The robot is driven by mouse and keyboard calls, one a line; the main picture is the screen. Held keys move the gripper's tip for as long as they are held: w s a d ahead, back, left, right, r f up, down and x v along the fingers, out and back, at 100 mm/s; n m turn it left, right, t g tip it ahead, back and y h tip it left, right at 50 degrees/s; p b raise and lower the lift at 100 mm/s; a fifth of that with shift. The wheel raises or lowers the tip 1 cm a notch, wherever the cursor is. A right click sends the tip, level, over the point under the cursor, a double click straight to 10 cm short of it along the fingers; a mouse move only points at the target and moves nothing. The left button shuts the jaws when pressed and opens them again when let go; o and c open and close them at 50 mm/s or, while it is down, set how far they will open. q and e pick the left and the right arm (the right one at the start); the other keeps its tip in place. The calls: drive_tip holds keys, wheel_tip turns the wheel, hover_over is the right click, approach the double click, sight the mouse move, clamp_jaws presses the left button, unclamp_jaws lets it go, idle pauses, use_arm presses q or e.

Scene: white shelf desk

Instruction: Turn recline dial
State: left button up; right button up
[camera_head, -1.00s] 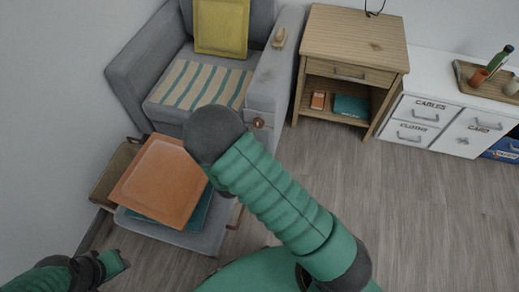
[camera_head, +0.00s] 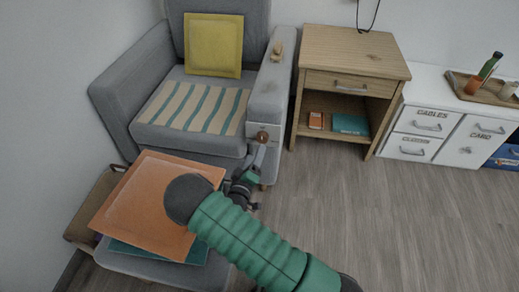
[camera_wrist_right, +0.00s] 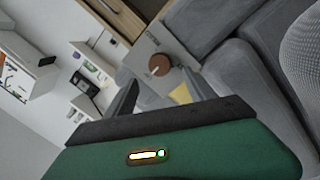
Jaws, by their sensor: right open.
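The recline dial (camera_head: 262,136) is a small round brown knob on the front face of the grey armchair's right armrest (camera_head: 268,95). In the right wrist view the dial (camera_wrist_right: 159,66) sits on a pale plate with small lettering too blurred to read. My right gripper (camera_head: 257,167) is just below and in front of the dial, partly hidden behind my own arm. In the wrist view its two dark fingers (camera_wrist_right: 163,90) are apart and empty, with the dial showing beyond and between them. Contact with the dial does not show. My left gripper is out of view.
An orange cushion (camera_head: 132,203) lies on a grey footrest (camera_head: 165,268) in front of the chair. A yellow cushion (camera_head: 213,45) and striped cloth (camera_head: 190,107) are on the chair. A wooden side table (camera_head: 350,50) stands to the right. The floor (camera_head: 400,225) at right is clear.

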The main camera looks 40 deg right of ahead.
drive_tip(key=b+x, duration=0.2)
drive_tip(key=x, duration=0.5)
drive_tip(key=shift+s, duration=0.15)
drive_tip(key=shift+c, duration=0.5)
drive_tip(key=shift+d+f, duration=0.1)
drive_tip(key=shift+f, duration=0.05)
drive_tip(key=c, duration=1.3)
